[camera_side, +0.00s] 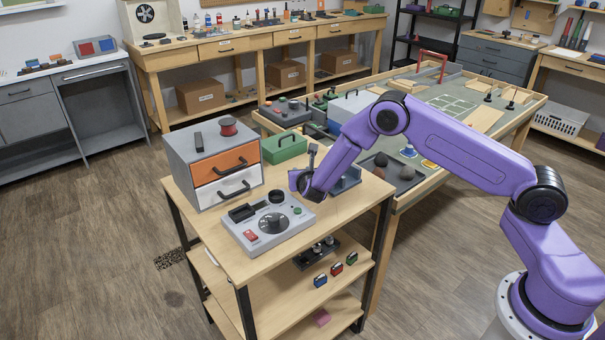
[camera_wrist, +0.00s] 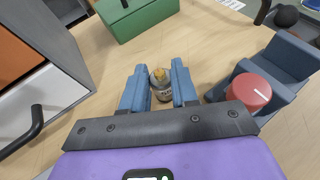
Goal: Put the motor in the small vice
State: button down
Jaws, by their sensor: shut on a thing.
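The motor (camera_wrist: 163,90), a small grey can with a brass-coloured top, sits upright between the two blue fingers of my gripper (camera_wrist: 159,78) in the wrist view. The fingers are shut on it. I cannot tell whether its base touches the table. The small vice (camera_wrist: 278,72), blue-grey with a round red knob (camera_wrist: 248,92), stands just right of the gripper. In the side view the vice (camera_side: 347,181) is partly hidden behind my arm, and the motor and fingertips are hidden.
A drawer cabinet (camera_side: 201,149) with orange and white fronts stands left of the gripper. A green box (camera_side: 286,148) is behind. A grey control panel (camera_side: 266,226) is at the front of the wooden bench top. Bare wood lies between box and vice.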

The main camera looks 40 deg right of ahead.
jog(key=shift+f, duration=0.2)
jog(key=c, duration=0.9)
grip_release()
jog(key=shift+o, duration=0.2)
jog(key=shift+r, duration=0.15)
jog(key=shift+s+a+r, duration=0.1)
jog(key=shift+s, duration=0.05)
jog(key=s+a+r+m+g, duration=0.2)
jog(key=s+r+m, duration=0.2)
jog(key=s, duration=0.8)
jog(key=s+a+r+m+g, duration=0.1)
jog(key=s+r+m+g, duration=0.2)
jog(key=s+r, duration=0.6)
jog(key=s+m, duration=0.2)
jog(key=s, duration=0.1)
jog(key=shift+a, duration=0.35)
jog(key=shift+o, duration=0.4)
jog(key=s+r+m+g+y, duration=0.1)
jog(key=s+m+g+y, duration=0.2)
jog(key=s, duration=0.9)
jog(key=s+a+r+m+g+y, duration=0.1)
jog(key=s+r+m+g+y, duration=0.1)
jog(key=s, duration=1)
jog(key=m+g+y, duration=0.1)
jog(key=m+y, duration=0.1)
jog(key=m, duration=0.1)
jog(key=shift+r+g, duration=0.2)
jog(key=shift+g, duration=0.1)
